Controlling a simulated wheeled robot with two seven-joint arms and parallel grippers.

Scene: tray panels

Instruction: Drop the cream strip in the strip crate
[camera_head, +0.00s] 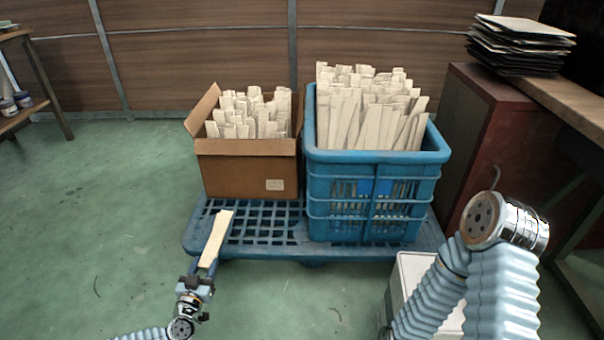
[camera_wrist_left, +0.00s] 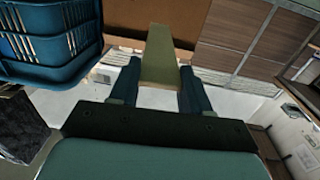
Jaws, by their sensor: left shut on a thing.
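My left gripper (camera_head: 209,264) is shut on the cream strip (camera_head: 217,236), which sticks up and away from the fingers over the pallet's left front corner. In the left wrist view, the cream strip (camera_wrist_left: 159,57) stands between the two fingers of my left gripper (camera_wrist_left: 157,82), with brown cardboard behind it. The blue plastic crate (camera_head: 372,205) stands on the right of the pallet, packed with upright cream strips. It also shows at the left of the wrist view (camera_wrist_left: 50,52). The strip is apart from the crate, to its left and nearer me. My right gripper is out of view.
An open cardboard box (camera_head: 243,172) of shorter cream strips stands left of the crate on the blue pallet (camera_head: 265,236). A white box (camera_head: 414,268) is partly behind my right arm. A red-brown cabinet (camera_head: 490,130) stands at right. The green floor at left is clear.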

